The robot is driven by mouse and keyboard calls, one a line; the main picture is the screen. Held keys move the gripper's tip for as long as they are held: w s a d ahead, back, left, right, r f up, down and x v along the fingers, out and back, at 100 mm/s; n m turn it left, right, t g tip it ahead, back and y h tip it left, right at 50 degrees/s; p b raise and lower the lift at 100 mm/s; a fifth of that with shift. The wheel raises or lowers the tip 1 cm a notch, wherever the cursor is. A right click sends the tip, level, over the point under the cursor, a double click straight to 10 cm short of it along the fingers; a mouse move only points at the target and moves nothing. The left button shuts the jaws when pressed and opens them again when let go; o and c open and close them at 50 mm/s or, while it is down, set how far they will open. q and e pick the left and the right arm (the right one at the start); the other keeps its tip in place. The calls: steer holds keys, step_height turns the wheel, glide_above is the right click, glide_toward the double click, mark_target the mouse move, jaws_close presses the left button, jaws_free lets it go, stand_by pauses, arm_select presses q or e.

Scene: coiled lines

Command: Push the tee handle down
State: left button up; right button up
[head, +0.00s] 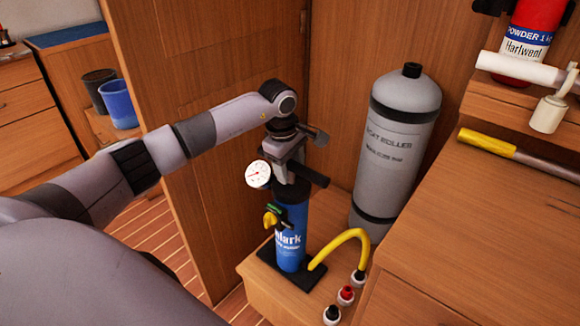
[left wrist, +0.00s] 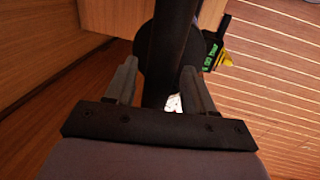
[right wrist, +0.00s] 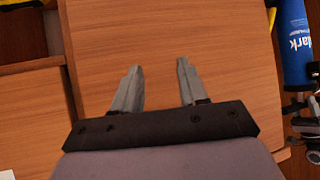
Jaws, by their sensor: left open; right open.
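The pump has a blue cylinder (head: 291,235) on a black foot and stands upright on a low wooden ledge. Its black tee handle (head: 312,175) lies close above the cylinder's top, partly hidden by my left gripper (head: 292,165). In the left wrist view the handle's dark bar (left wrist: 172,45) runs between the two open fingers (left wrist: 158,88). I cannot tell whether they touch it. My right gripper (right wrist: 161,90) is open and empty over a wooden surface, with the blue cylinder (right wrist: 293,40) off to the right. It is not seen in the head view.
A white gauge (head: 258,174) sits beside the pump top. A grey gas bottle (head: 400,140) stands behind right. A wooden panel (head: 215,130) is behind left, a wooden counter (head: 490,240) at right.

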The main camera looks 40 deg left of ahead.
mark_target(289, 163)
arm_select(q)
steer(key=r, duration=0.3)
steer(key=s+r, duration=0.1)
steer(key=r, duration=0.2)
steer(key=shift+s, duration=0.1)
steer(key=shift+s+a+r, duration=0.1)
steer(key=shift+r, duration=0.25)
steer(key=shift+s, duration=0.1)
